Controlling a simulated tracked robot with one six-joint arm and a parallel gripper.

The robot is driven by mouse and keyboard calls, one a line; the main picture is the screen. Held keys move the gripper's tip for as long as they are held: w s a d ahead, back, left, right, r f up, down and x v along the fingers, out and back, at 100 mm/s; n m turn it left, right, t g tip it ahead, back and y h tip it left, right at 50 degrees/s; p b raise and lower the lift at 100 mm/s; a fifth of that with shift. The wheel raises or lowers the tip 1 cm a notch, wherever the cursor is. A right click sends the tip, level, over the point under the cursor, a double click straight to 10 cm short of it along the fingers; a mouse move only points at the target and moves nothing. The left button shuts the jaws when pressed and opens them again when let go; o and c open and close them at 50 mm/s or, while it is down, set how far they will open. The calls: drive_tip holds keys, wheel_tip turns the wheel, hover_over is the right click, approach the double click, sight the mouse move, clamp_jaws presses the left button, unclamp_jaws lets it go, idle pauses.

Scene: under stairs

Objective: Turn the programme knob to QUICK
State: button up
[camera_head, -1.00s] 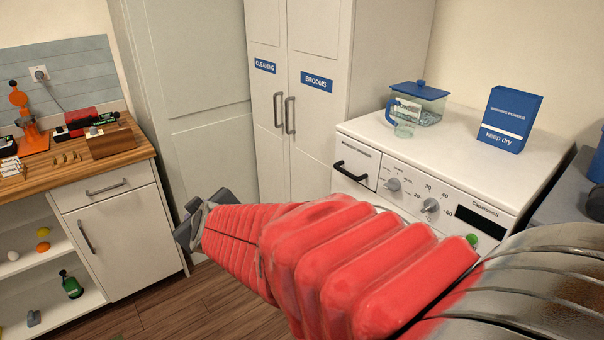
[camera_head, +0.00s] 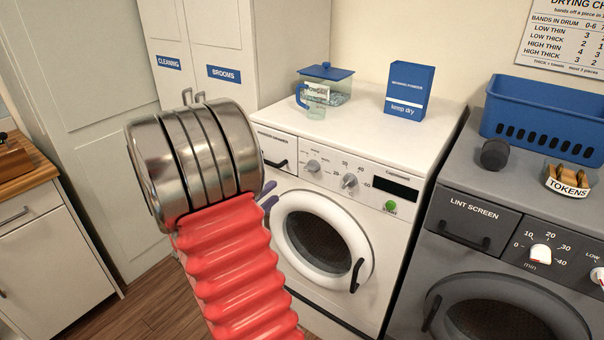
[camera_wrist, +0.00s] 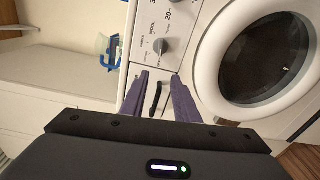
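The programme knob (camera_head: 312,166) is the grey knob next to the drawer on the white washing machine (camera_head: 375,226). In the wrist view the picture is turned, and the knob (camera_wrist: 160,46) sits just beyond my fingertips. The small labels around it and its pointer are too small to read surely. My gripper (camera_wrist: 158,76) is open and empty, its two purple fingers apart with the drawer handle showing between them. The fingers do not touch the knob. In the head view only a bit of the purple fingers (camera_head: 268,203) shows past my arm.
A temperature knob (camera_head: 349,180) and a green start button (camera_head: 391,205) sit to the right on the panel. The drawer handle (camera_head: 275,163) sticks out on the left. A grey dryer (camera_head: 510,225) stands at right. Washing powder (camera_head: 408,90) and a lidded box (camera_head: 326,82) stand on top.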

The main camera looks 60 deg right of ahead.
sight(308, 170)
drive_tip(key=shift+s+d+g, duration=0.15)
drive_tip(key=shift+s+g, duration=0.45)
drive_tip(key=shift+s, duration=0.2)
drive_tip(key=d, duration=0.4)
drive_tip(key=s+d, duration=0.1)
drive_tip(key=d, duration=0.4)
drive_tip(key=s+d, duration=0.1)
drive_tip(key=d, duration=0.3)
drive_tip(key=shift+d, duration=0.35)
drive_tip(key=shift+f, duration=0.1)
clamp_jaws()
